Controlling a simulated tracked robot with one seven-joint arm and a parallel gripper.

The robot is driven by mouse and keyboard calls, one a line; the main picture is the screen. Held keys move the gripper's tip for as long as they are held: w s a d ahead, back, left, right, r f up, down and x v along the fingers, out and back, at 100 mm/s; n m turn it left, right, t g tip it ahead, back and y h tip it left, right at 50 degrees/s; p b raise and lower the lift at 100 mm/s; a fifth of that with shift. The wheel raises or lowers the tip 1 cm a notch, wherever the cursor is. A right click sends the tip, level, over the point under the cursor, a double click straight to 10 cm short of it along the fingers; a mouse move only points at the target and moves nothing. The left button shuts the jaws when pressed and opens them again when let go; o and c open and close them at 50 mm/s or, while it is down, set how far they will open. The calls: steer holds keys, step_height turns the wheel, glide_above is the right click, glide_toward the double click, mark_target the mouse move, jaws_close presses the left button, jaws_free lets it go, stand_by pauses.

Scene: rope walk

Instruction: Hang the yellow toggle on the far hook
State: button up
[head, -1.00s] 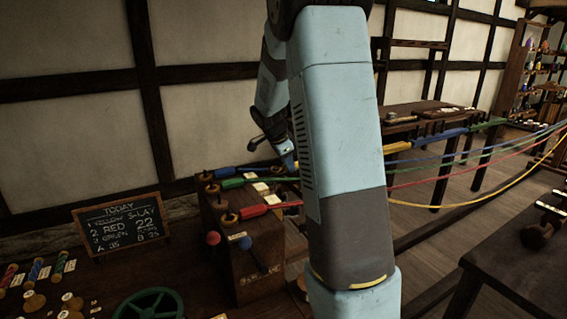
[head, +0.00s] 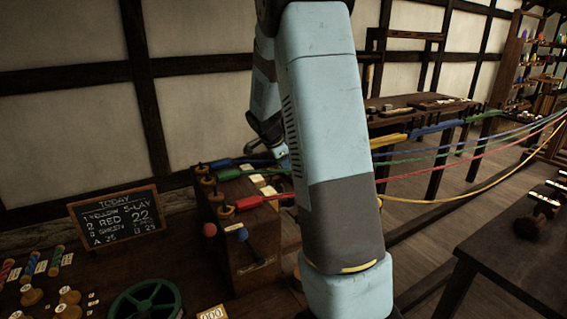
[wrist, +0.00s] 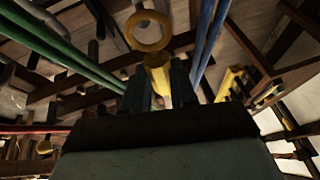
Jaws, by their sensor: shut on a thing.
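The yellow toggle (wrist: 157,72) shows in the wrist view between my gripper's dark fingers (wrist: 160,90), with a yellow ring (wrist: 148,30) beyond its far end. My gripper is shut on it. In the head view my own arm hides the toggle and most of the gripper. A brown stand (head: 247,245) at centre left carries a row of round wooden pegs (head: 226,212). Blue (head: 222,163), green (head: 230,174) and red (head: 250,202) toggles lie at these pegs. Which peg or hook is the far one I cannot tell.
Blue, green, red and yellow ropes (head: 445,201) stretch away to the right. A far bench (head: 400,105) has yellow and blue sleeves along its edge. A chalkboard (head: 115,222), green wheel (head: 147,300) and spools stand at left. A dark table (head: 500,270) is at right.

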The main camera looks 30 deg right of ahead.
steer(key=shift+f, duration=1.2)
steer(key=shift+f, duration=0.2)
steer(key=o, duration=1)
steer(key=shift+c, duration=0.2)
steer(key=shift+r, duration=0.1)
steer(key=shift+r, duration=3.9)
